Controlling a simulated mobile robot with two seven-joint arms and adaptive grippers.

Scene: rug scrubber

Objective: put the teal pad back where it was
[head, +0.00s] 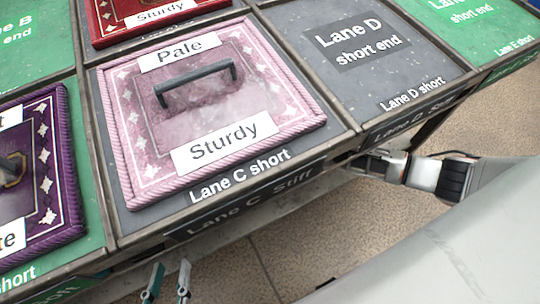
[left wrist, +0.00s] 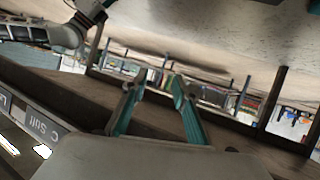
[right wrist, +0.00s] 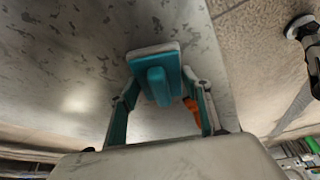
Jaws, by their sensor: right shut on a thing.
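The teal pad (right wrist: 172,58) shows in the right wrist view as a small teal block with a pale edge and a teal grip. My right gripper (right wrist: 160,85) is shut on it, with one finger at each side. The pad does not show in the head view. My left gripper (head: 168,272) is at the lower left of the head view, below the table's front edge. Its fingers are apart and empty, also in the left wrist view (left wrist: 158,82).
A pink rug sample (head: 262,108) with a dark handle, labelled Pale and Sturdy, lies on Lane C short. A purple sample (head: 62,190) lies to its left. Lane D short end (head: 335,88) is bare grey. A red sample (head: 100,30) lies behind.

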